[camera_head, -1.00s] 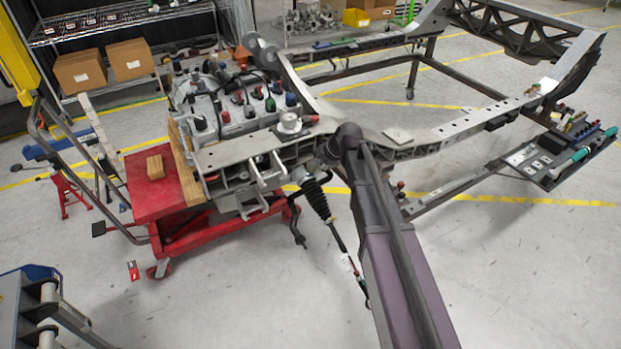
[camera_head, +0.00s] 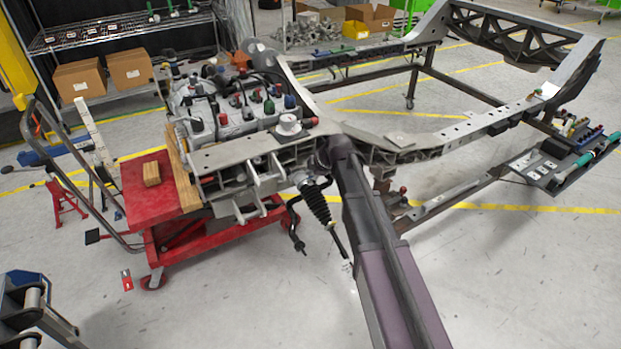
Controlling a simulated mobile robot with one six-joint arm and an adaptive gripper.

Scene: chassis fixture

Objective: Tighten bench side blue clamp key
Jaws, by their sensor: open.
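I cannot make out a blue clamp key for certain. A blue bar-like piece (camera_head: 55,153) shows at the left, near a small red stand. A blue part (camera_head: 27,276) tops a grey and black mechanism (camera_head: 30,303) cut off at the lower left; I cannot tell what it is. Blue caps (camera_head: 290,101) show among red and green ones on the engine. My gripper cannot be made out in this view, so its place relative to these things does not show.
The red lift cart (camera_head: 145,205) stands under the engine (camera_head: 215,110), beside the metal chassis (camera_head: 450,130). A purple-grey beam (camera_head: 385,260) crosses the lower middle. A tool tray (camera_head: 545,165) is at the right. Shelves with cardboard boxes (camera_head: 80,80) stand behind. The floor at lower right is clear.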

